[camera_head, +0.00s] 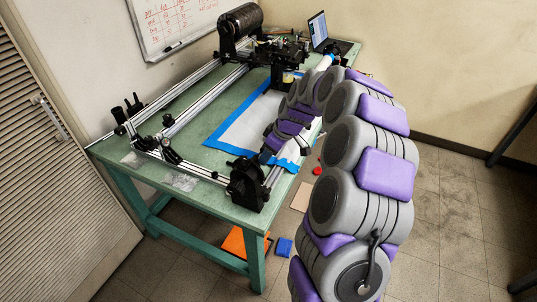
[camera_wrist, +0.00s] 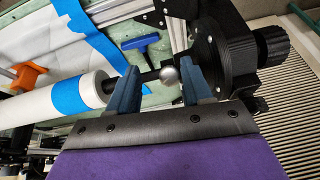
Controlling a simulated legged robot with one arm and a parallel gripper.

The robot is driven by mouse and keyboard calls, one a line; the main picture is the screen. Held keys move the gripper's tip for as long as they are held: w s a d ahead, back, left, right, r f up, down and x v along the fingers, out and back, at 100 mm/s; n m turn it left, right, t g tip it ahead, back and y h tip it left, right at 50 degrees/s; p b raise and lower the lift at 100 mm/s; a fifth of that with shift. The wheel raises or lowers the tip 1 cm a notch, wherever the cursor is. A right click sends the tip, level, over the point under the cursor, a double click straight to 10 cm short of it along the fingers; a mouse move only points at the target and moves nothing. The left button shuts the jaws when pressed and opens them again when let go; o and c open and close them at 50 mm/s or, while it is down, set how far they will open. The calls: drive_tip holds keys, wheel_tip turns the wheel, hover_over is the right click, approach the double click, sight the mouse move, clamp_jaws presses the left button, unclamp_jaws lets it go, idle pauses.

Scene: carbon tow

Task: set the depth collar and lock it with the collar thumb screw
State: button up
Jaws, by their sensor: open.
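My gripper (camera_wrist: 160,90) is open, with two blue fingers reaching toward a black mount (camera_wrist: 222,45) with a ribbed black knob (camera_wrist: 273,46). A shiny silver round piece (camera_wrist: 169,76) on a short dark shaft shows between the fingers, closer to the right one; I cannot tell whether they touch it. I cannot identify the depth collar or its thumb screw for sure. In the head view the mount (camera_head: 248,185) stands at the near corner of the green table, and my gripper (camera_head: 268,155) is just behind it, its fingers mostly hidden.
A white roll with blue tape (camera_wrist: 68,97) lies left of my fingers. An orange T-handle (camera_wrist: 24,76) and a blue T-handle (camera_wrist: 142,43) lie beyond. Rails and a black winding unit (camera_head: 240,22) occupy the table (camera_head: 192,122). Orange and blue items lie on the floor.

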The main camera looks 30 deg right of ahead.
drive_tip(key=shift+a+r, duration=0.1)
drive_tip(key=shift+a, duration=0.35)
drive_tip(key=shift+c, duration=0.4)
drive_tip(key=shift+a, duration=0.45)
drive_tip(key=c, duration=0.3)
drive_tip(key=shift+d, duration=0.55)
clamp_jaws()
drive_tip(key=shift+a, duration=0.1)
